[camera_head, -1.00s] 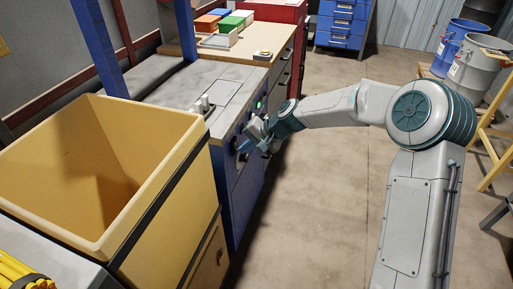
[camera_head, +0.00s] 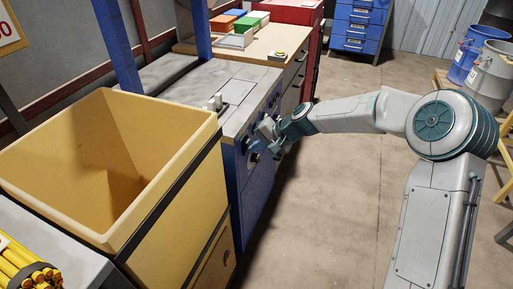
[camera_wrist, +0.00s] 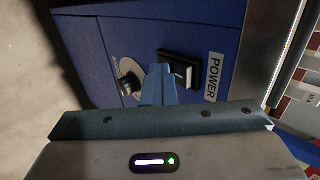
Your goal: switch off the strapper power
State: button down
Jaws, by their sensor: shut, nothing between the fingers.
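The strapper (camera_head: 245,85) is a blue machine with a grey top, left of centre in the head view. In the wrist view its blue front panel (camera_wrist: 90,45) carries a black power switch (camera_wrist: 176,68) beside a white POWER label (camera_wrist: 214,77). A round knob (camera_wrist: 130,82) sits to the left of the switch. My gripper (camera_wrist: 158,72) is shut and empty, its fingertips right at the switch's lower left edge. I cannot tell whether they touch it. In the head view my gripper (camera_head: 255,145) is at the panel, hiding part of it.
A yellow bin (camera_head: 190,160) stands close in front of the strapper, left of my gripper. A wooden workbench (camera_head: 255,45) with coloured trays is behind it. Drums (camera_head: 489,75) stand at the far right. The concrete floor (camera_head: 345,200) beside the strapper is clear.

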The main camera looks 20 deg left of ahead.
jog(key=shift+a+r+p, duration=0.1)
jog(key=shift+r+p, duration=0.35)
jog(key=shift+r, duration=0.4)
jog(key=d+f+p+v, duration=0.1)
jog(key=p+v, duration=0.1)
jog(key=v, duration=1.1)
jog(key=shift+d, duration=0.35)
jog(key=shift+s+f, duration=0.15)
